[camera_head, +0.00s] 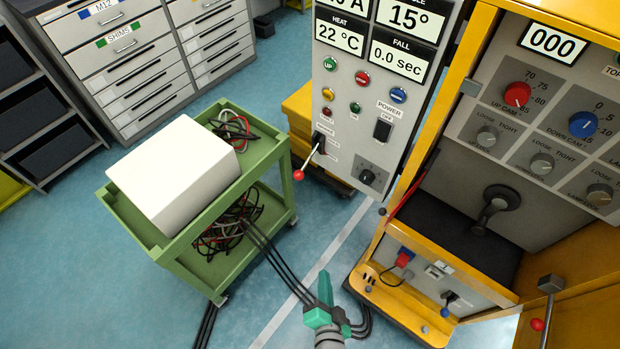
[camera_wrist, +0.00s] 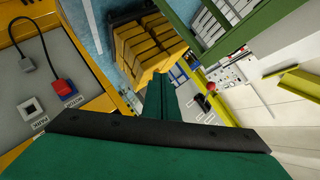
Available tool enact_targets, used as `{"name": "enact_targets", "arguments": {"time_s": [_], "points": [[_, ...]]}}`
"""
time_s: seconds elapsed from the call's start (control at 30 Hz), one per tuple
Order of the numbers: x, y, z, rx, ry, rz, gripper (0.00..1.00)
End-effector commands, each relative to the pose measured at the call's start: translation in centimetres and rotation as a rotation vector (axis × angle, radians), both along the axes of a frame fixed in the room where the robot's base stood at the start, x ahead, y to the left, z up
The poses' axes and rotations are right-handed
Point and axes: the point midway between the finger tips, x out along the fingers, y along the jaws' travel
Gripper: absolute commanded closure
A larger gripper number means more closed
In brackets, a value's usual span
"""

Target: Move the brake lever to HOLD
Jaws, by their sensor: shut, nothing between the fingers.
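A lever with a red ball (camera_head: 299,174) sticks out from the lower left of the grey control cabinet, its ball low and toward the left; its small labels are unreadable. A red-balled lever (camera_wrist: 211,87) also shows in the wrist view beside small white labels. A second red-balled lever (camera_head: 537,323) hangs at the lower right on the yellow frame. I cannot read which is marked as the brake, nor HOLD. My green gripper (camera_head: 324,290) is shut and empty above the floor, apart from every lever. Its green fingers (camera_wrist: 160,98) fill the middle of the wrist view.
A green cart (camera_head: 190,250) with a white box (camera_head: 172,172) and cables stands at left. Black cables (camera_head: 275,250) cross the floor near my gripper.

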Motion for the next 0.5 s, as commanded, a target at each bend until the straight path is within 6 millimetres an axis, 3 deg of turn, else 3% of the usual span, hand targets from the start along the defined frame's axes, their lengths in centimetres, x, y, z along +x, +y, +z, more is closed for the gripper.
{"name": "enact_targets", "arguments": {"time_s": [0.27, 0.5], "points": [[6.0, -1.4, -1.0, 0.282, 0.003, -0.056, 1.0], [11.0, -2.3, -0.3, 0.526, 0.003, -0.071, 1.0]]}}
